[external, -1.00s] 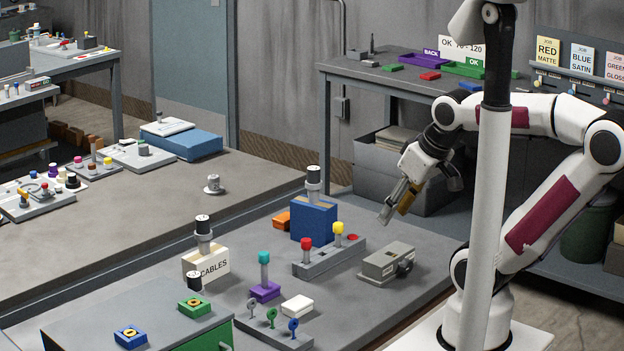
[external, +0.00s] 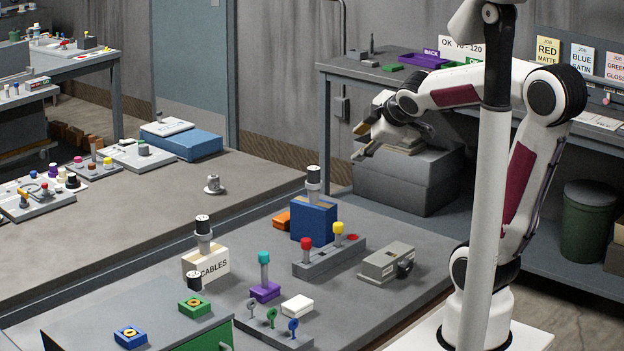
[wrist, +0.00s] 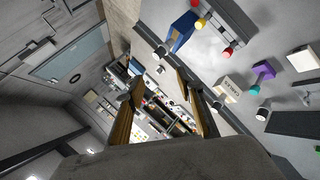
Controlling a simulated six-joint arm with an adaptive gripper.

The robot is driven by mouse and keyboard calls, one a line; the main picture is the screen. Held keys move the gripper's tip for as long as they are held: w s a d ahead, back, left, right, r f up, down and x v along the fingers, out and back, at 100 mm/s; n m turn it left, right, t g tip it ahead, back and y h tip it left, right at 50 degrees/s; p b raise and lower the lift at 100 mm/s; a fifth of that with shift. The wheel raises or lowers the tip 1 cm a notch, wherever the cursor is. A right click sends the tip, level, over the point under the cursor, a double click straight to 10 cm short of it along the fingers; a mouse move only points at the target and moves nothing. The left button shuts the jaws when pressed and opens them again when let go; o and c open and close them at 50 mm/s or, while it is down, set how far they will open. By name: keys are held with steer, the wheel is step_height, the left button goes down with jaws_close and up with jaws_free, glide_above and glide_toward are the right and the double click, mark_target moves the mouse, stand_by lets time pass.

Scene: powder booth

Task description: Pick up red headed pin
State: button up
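The red headed pin (external: 306,246) stands upright in a long grey block (external: 318,264) on the near table. A yellow headed pin (external: 338,229) stands in the same block, with a flat red spot at its right end. The red head (wrist: 228,52) also shows at the upper right of the wrist view. My gripper (external: 358,142) is raised well above the table, behind the block in the external view. Its fingers are apart, with nothing between them (wrist: 162,98).
A blue box (external: 314,222) with a black-topped post stands behind the pins. A grey device (external: 387,263) is to their right. A teal-headed pin in a purple base (external: 265,290) and a white block (external: 297,306) are nearer. Air around my gripper looks clear.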

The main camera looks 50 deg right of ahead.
steer(key=w+d+f+n+t+y, duration=0.1)
steer(key=w+n+t+y, duration=0.15)
steer(key=w+n, duration=0.8)
steer(key=w+f+n+t+y, duration=0.1)
steer(key=w+f+n+y, duration=0.15)
steer(key=w+n, duration=0.8)
steer(key=s+a+f+n+g+y, duration=0.1)
steer(key=s+f+n+g+y, duration=0.2)
steer(key=f+n, duration=0.3)
steer(key=s+f+n+g+y, duration=0.3)
steer(key=s+f+n+y, duration=0.1)
steer(key=s+f+n, duration=0.1)
steer(key=s+a+f+n+g+y, duration=0.1)
steer(key=s+f+n+g+y, duration=0.2)
steer(key=f+n, duration=0.4)
steer(key=shift+s+a+f+n+g+y, duration=0.1)
steer(key=shift+s+a+n+g+y, duration=0.1)
steer(key=shift+s+n+y, duration=0.3)
steer(key=shift+s+a+n+g+y, duration=0.15)
steer(key=shift+s+n+y, duration=0.15)
steer(key=shift+s+n, duration=0.35)
steer(key=shift+s+f+n, duration=0.1)
steer(key=shift+s+n, duration=0.15)
